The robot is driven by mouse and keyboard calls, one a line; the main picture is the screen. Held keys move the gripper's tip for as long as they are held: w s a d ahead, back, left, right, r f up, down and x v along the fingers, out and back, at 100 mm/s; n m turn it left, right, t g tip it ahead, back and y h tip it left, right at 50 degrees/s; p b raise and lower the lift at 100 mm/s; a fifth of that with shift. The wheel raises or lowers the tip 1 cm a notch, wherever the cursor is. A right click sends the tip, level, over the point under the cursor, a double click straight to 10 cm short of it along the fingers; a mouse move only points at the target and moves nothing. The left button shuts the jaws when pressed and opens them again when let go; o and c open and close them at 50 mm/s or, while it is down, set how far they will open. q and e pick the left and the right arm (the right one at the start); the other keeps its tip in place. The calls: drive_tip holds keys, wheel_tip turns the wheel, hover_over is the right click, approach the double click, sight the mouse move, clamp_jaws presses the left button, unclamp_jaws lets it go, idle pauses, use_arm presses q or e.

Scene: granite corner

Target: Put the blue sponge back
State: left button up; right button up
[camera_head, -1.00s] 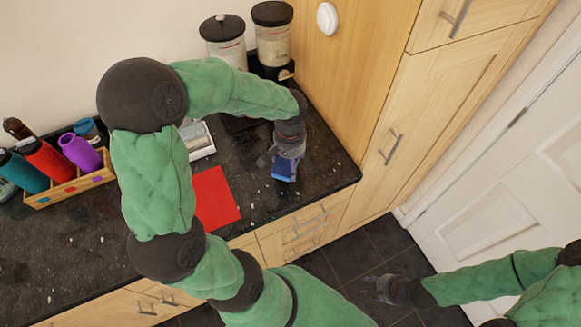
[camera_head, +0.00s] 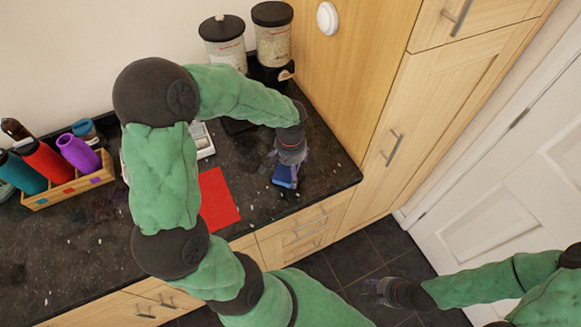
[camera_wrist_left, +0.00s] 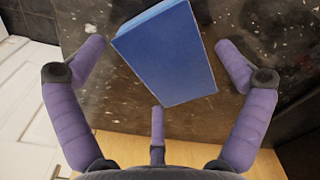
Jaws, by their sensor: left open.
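The blue sponge (camera_head: 285,178) is a rectangular block on the dark counter near its right front corner. In the left wrist view, the sponge (camera_wrist_left: 168,55) lies tilted between the spread fingers, with visible gaps on both sides. My left gripper (camera_head: 284,167) is open right above and around it, not closed on it. The gripper partly hides the sponge in the head view. My right gripper (camera_head: 376,291) is over the dark floor, away from the counter; its fingers are too small and dark to judge.
A red mat (camera_head: 219,200) lies left of the sponge. Behind it is a white object (camera_head: 204,143) partly hidden by my arm. Two lidded jars (camera_head: 273,38) stand at the back. A wooden rack (camera_head: 65,191) of bottles is at left. A tall wooden cabinet (camera_head: 350,70) bounds the right.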

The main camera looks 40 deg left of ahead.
use_arm(q)
wheel_tip(320, 180, up, 12)
drive_tip(key=p, duration=0.2)
drive_tip(key=shift+p, duration=0.35)
drive_tip(key=shift+f, duration=0.1)
idle(0.3)
